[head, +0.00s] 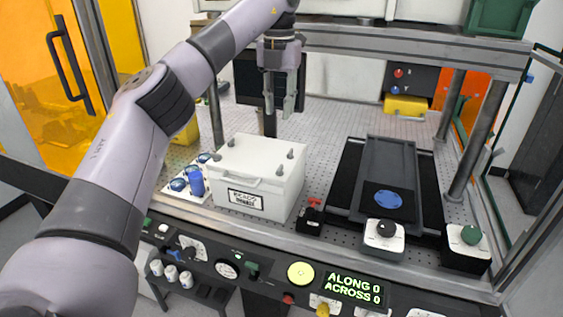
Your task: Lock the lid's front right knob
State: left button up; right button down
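A white box (258,172) with a lid stands on the perforated table, left of centre. Small grey knobs stand on the lid's corners. The front right knob (280,169) is upright near the lid's front right corner. The front left knob (217,157), the back left knob (230,142) and the back right knob (291,153) also show. I cannot tell from here whether any knob is locked. My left gripper (280,107) hangs fingers down, above and behind the box, apart from the knobs. Its fingers look apart and hold nothing visible. My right gripper is out of view.
Blue round parts (195,181) sit on a white plate left of the box. A small red-handled part (314,204) is right of it. A dark slide with a blue disc (388,199) lies farther right. Posts and a top beam (420,42) frame the table.

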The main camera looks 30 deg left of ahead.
pick_arm(q)
jog(key=b, duration=0.2)
send_over(280, 167)
notch_tip(280, 167, down, 11)
notch_tip(280, 167, down, 4)
jog(key=shift+a+r+p, duration=0.1)
jog(key=shift+r+p, duration=0.05)
jog(key=shift+p, duration=0.15)
jog(key=shift+f, duration=0.75)
jog(key=shift+c, duration=0.2)
grip_shut()
